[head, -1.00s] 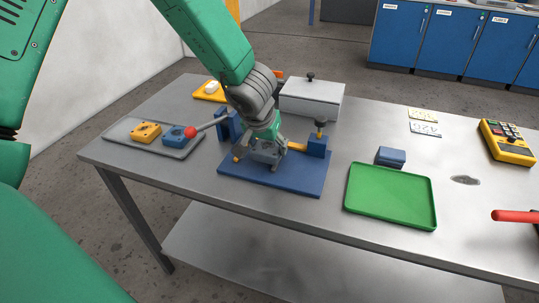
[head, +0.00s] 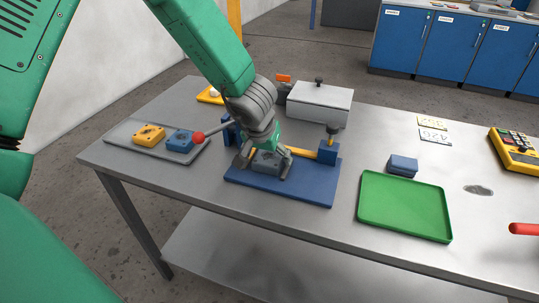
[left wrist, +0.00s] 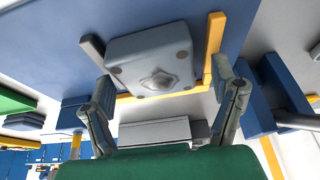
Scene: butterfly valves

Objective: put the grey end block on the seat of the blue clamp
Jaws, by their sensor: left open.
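The grey end block (head: 267,164) rests on the blue base plate of the blue clamp (head: 310,188). In the left wrist view the block (left wrist: 150,60) lies slightly turned inside the yellow corner strips (left wrist: 214,52) of the seat, with a gap to the strip at its right. My left gripper (head: 263,169) is over the block. Its fingers (left wrist: 163,86) are spread, one toward each side of the block, and look clear of it. Whether the block lies fully flat is hard to tell. My right gripper is out of view.
A grey tray (head: 155,152) at the left holds a yellow block and a blue block. A red-knobbed lever (head: 199,137) stands close left of my gripper. A lidded grey box (head: 320,103) is behind the clamp. A green tray (head: 405,205) and a dark blue block (head: 402,165) are right.

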